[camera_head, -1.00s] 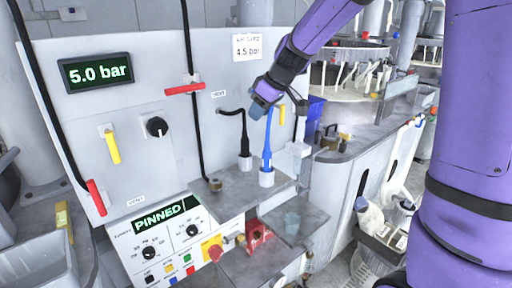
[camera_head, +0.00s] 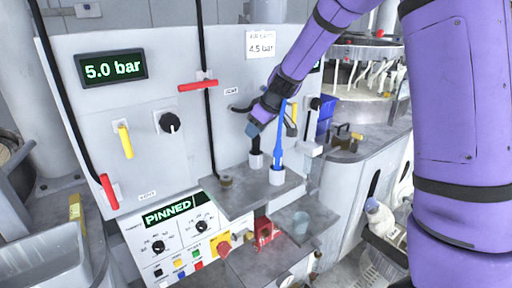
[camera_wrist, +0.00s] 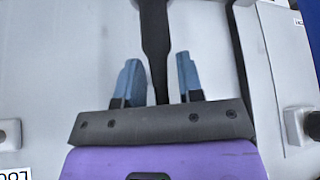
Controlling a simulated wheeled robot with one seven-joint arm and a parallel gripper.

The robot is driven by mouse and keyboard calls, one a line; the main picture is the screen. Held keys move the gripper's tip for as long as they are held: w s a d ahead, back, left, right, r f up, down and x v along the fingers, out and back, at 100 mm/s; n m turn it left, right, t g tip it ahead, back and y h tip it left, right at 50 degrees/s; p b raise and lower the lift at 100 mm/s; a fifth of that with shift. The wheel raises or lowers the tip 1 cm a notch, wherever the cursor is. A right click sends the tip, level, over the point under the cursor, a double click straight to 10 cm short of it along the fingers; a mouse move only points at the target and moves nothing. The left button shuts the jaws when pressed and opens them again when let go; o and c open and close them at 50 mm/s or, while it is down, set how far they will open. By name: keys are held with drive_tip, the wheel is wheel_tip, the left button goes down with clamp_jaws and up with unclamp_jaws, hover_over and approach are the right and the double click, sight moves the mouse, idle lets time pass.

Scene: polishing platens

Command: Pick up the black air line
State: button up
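The black air line (camera_head: 254,143) stands upright in a white cup (camera_head: 256,161) on the grey shelf, and its upper hose bends left to the panel. My gripper (camera_head: 252,130) is at its upper part and hides some of it. In the wrist view, the black air line (camera_wrist: 156,45) runs between the two blue fingertips of my gripper (camera_wrist: 158,78). The fingers are apart, with a visible gap on both sides of the line.
A blue air line (camera_head: 278,140) stands in another white cup (camera_head: 277,177) close on the right. A brass fitting (camera_head: 226,181) sits left on the shelf (camera_head: 235,200). The panel (camera_head: 170,90) with red and yellow levers stands behind.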

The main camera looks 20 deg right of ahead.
drive_tip(key=shift+x, duration=0.9)
drive_tip(key=c, duration=0.6)
drive_tip(key=shift+r, duration=0.1)
